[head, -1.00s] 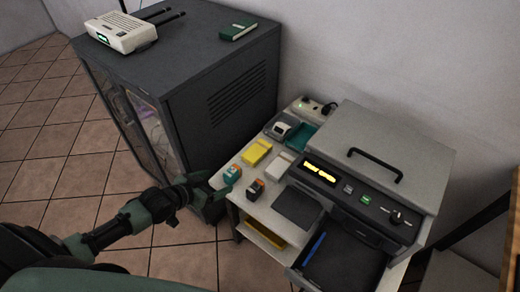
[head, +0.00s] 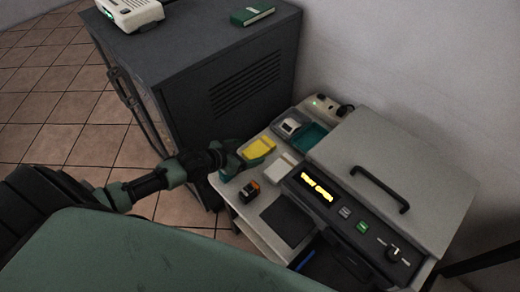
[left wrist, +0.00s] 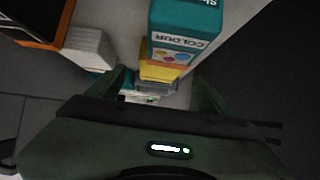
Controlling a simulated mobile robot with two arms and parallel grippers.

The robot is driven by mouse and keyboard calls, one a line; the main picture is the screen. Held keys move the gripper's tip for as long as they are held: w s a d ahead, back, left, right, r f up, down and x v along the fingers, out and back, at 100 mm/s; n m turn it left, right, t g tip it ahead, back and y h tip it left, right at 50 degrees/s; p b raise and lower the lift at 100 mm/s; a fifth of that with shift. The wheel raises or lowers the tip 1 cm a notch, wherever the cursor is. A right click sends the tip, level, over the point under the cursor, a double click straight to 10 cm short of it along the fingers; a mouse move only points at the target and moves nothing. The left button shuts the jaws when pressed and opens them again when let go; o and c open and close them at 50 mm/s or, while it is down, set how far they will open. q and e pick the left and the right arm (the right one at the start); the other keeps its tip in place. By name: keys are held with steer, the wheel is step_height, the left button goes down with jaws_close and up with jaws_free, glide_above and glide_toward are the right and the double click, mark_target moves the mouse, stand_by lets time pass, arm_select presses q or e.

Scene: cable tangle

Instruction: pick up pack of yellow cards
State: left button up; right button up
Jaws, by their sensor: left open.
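The pack of yellow cards (head: 260,147) lies on the light worktop near the dark cabinet in the head view. In the left wrist view the yellow pack (left wrist: 160,70) shows partly behind a teal ink box (left wrist: 185,28) marked "COLOUR". My left gripper (head: 234,160) is open at the worktop's left edge, just left of the yellow pack. In the left wrist view its fingers (left wrist: 165,92) stand apart, with the teal box and the yellow pack between and beyond them. I cannot tell whether they touch anything. My right gripper is not in view.
A black-and-orange box (head: 249,192) and a white pack (head: 280,168) stand near the yellow pack. A teal tray (head: 312,137) lies behind. A large grey machine (head: 400,180) fills the right side. The dark cabinet (head: 195,75) stands at the left.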

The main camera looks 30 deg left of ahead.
mark_target(257, 149)
arm_select(q)
steer(key=x, duration=0.4)
steer(key=shift+w+d+f, duration=0.1)
steer(key=shift+w+f, duration=0.05)
steer(key=shift+w, duration=0.15)
steer(key=shift+c, duration=0.3)
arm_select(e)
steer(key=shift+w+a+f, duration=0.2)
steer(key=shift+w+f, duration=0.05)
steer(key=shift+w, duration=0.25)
arm_select(q)
steer(key=c, duration=1.5)
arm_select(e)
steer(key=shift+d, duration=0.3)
